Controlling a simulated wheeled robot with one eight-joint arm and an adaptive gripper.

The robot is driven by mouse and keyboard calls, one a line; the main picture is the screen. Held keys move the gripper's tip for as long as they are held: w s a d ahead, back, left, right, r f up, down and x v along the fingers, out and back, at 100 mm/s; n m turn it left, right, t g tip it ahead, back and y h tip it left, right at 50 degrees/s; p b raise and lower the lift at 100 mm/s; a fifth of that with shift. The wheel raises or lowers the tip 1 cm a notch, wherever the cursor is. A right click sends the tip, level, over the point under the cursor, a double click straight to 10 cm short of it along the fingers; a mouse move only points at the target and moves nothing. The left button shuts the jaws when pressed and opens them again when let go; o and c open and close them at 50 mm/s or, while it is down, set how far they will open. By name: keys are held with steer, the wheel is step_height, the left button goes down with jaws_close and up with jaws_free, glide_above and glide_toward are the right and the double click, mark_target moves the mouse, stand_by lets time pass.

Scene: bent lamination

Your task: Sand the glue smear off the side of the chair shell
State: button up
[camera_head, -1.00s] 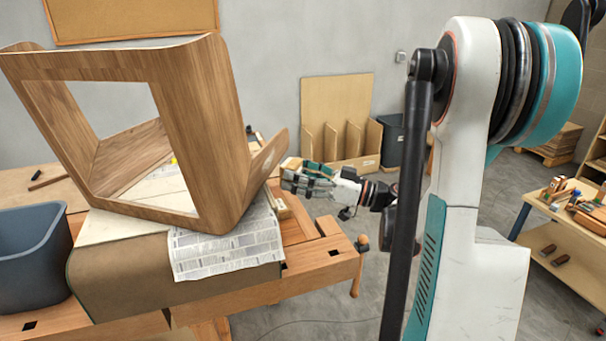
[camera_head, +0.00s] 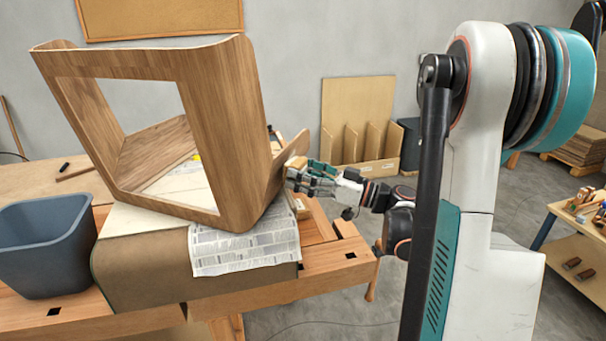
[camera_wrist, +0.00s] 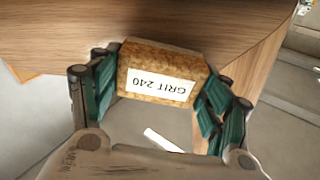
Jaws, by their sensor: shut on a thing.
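The chair shell (camera_head: 228,150) is a bent wooden frame with a square opening, standing tilted on the bench at the left in the head view. My gripper (camera_head: 304,172) is at its right side, shut on a sanding block. In the wrist view the block (camera_wrist: 160,58) is cork-coloured with a "GRIT 240" label and sits between the teal fingers of my gripper (camera_wrist: 160,85). Its far face is against or very close to the shell's wooden surface (camera_wrist: 205,22); contact cannot be told for sure. I cannot make out the glue smear in either view.
The shell rests on a padded brown block (camera_head: 140,262) with newspaper (camera_head: 245,250) on the workbench (camera_head: 335,262). A grey bin (camera_head: 45,245) stands at the left. A plywood rack (camera_head: 358,120) is behind, and a side table (camera_head: 570,228) with tools is at the right.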

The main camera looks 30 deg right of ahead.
mark_target(296, 150)
steer(key=shift+x, duration=0.95)
stand_by(0.3)
steer(key=shift+d+f, duration=0.1)
steer(key=shift+f, duration=0.05)
steer(key=shift+w+d+b, duration=0.3)
steer(key=shift+w+d, duration=0.75)
steer(key=shift+d, duration=0.3)
steer(key=shift+w+d+b, duration=0.35)
steer(key=shift+w+d, duration=2.05)
steer(key=shift+d, duration=0.25)
steer(key=shift+s+a, duration=0.1)
steer(key=shift+s+a+b, duration=0.2)
steer(key=shift+s+a, duration=0.9)
steer(key=shift+a, duration=0.25)
steer(key=shift+s+a+b, duration=0.2)
steer(key=shift+s+a, duration=0.9)
steer(key=shift+a, duration=0.3)
steer(key=shift+s+a+b, duration=0.2)
steer(key=shift+s+a, duration=0.95)
steer(key=shift+a, duration=0.2)
steer(key=shift+d, duration=0.1)
